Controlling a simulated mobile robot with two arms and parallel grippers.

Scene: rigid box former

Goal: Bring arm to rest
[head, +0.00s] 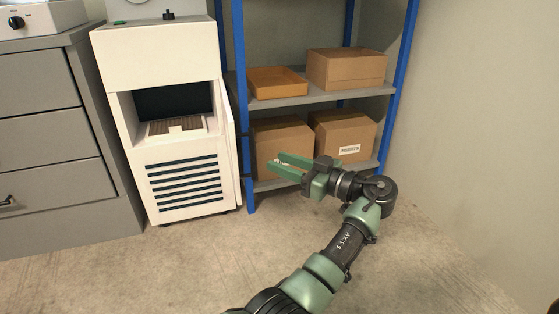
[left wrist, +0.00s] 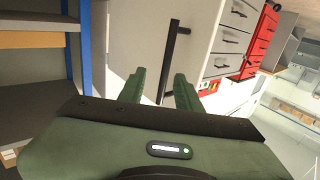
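My left arm rises from the bottom middle of the head view and bends back to the left at its wrist. Its green left gripper (head: 276,164) points left in front of the shelf rack. The two fingers are apart with nothing between them. The left wrist view also shows the left gripper (left wrist: 158,80) with an empty gap between its fingers. My right gripper is in neither view.
A blue-posted shelf rack (head: 238,100) holds cardboard boxes (head: 345,68) and an orange tray (head: 277,82). A white machine (head: 160,60) with an open bay and grey drawers (head: 45,145) stand left. The floor (head: 180,265) is clear at front left.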

